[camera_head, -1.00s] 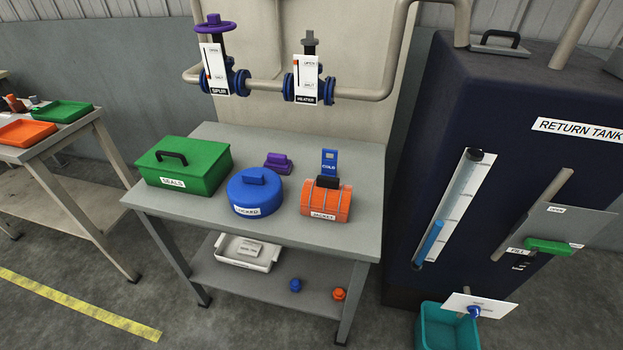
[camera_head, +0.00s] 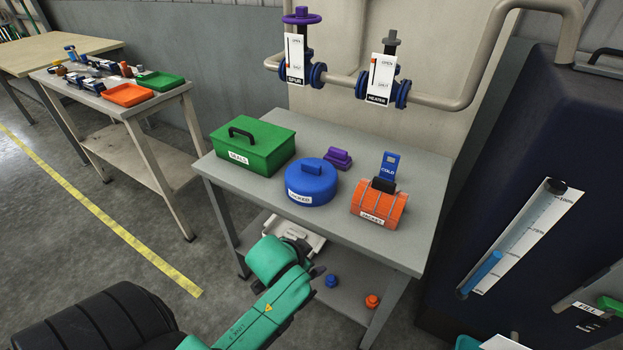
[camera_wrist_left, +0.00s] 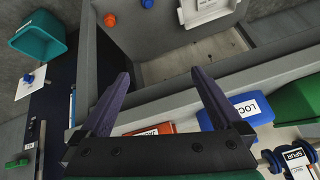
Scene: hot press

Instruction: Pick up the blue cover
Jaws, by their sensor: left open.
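The blue cover (camera_head: 311,184) is a round lid-like piece with a block handle on top and a white label. It sits on the grey bench top between the green box and the orange cylinder. In the left wrist view the blue cover (camera_wrist_left: 238,112) shows partly, behind the right-hand finger. My left gripper (camera_head: 312,262) is in front of the bench, below the cover and apart from it. In the left wrist view its two dark fingers (camera_wrist_left: 158,78) are spread with nothing between them. My right gripper is out of view.
The bench (camera_head: 405,225) also holds a green box (camera_head: 255,148), an orange cylinder (camera_head: 381,207) with a blue tag and a purple piece (camera_head: 338,159). Its lower shelf holds a white tray (camera_head: 305,240) and blue and orange knobs. A dark tank (camera_head: 520,150) stands at right.

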